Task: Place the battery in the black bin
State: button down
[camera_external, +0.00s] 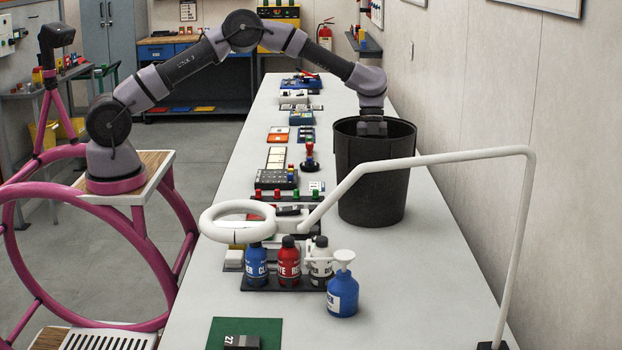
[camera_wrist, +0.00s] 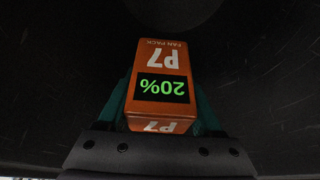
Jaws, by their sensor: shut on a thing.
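The black bin (camera_external: 372,190) stands upright on the long table, at the right side in the external view. My gripper (camera_external: 371,128) points down at the bin's mouth, with its fingers hidden behind the near rim. In the wrist view my gripper (camera_wrist: 160,112) is shut on an orange battery (camera_wrist: 162,62) marked P7, FAN PACK, with a green 20% display. The bin's dark inner wall (camera_wrist: 60,70) surrounds the battery in that view. The battery is hidden in the external view.
A white ring lamp (camera_external: 237,209) on a bent arm (camera_external: 440,158) crosses in front of the bin. Several bottles (camera_external: 289,262) and a blue bottle (camera_external: 342,290) stand nearer. A wall is close on the right. The table's front right is mostly clear.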

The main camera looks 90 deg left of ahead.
notch_tip(320, 180, down, 13)
jog(key=shift+r, duration=0.1)
dwell(0.3)
jog(key=shift+c, duration=1.6)
grip_release()
jog(key=v, duration=0.3)
jog(key=d+v, duration=0.1)
jog(key=v, duration=0.3)
jog(key=d+r+v, duration=0.1)
jog(key=v, duration=0.3)
jog(key=shift+d, duration=0.15)
jog(key=shift+r, duration=0.25)
